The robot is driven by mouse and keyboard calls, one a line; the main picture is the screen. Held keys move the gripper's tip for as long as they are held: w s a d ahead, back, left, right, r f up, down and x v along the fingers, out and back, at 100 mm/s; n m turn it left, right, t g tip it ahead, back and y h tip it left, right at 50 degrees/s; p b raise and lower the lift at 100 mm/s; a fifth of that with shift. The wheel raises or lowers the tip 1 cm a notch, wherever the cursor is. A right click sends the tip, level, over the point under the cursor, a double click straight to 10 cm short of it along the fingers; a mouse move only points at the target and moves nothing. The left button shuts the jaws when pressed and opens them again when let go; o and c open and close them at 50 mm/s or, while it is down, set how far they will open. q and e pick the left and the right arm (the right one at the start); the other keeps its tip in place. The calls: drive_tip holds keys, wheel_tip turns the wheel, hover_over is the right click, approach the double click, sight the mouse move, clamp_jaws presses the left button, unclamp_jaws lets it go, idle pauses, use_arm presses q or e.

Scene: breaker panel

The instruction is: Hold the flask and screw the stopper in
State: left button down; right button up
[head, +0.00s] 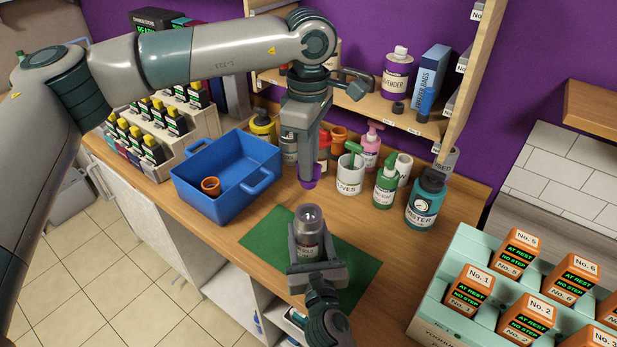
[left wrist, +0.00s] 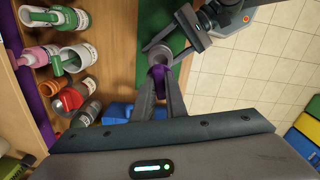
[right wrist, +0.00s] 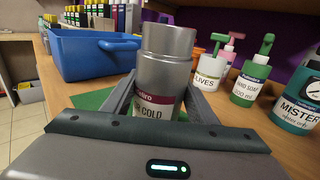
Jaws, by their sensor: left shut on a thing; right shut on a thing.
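The flask (head: 309,228) is a grey metal cylinder with a maroon and white label. It stands upright with its top uncovered, over the green mat. My right gripper (head: 312,262) is shut around its lower body; the right wrist view shows the flask (right wrist: 167,70) between the fingers. My left gripper (head: 308,165) points down, shut on the purple stopper (head: 312,182), which also shows between the fingertips in the left wrist view (left wrist: 158,72). In the head view the stopper is above and beyond the flask, apart from it.
A blue crate (head: 222,192) with a small terracotta pot (head: 211,186) stands left of the green mat (head: 352,268). Several bottles, including a green soap bottle (head: 386,186) and a teal bottle (head: 424,203), line the back. A pale green rack (head: 437,318) stands at right.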

sight(309, 188)
use_arm(q)
drive_tip(key=shift+f, duration=0.1)
drive_tip(key=shift+f, duration=3.4)
drive_tip(key=shift+f, duration=1.7)
drive_tip(key=shift+m, duration=0.3)
drive_tip(key=shift+m, duration=1.3)
drive_tip(key=shift+m, duration=1.6)
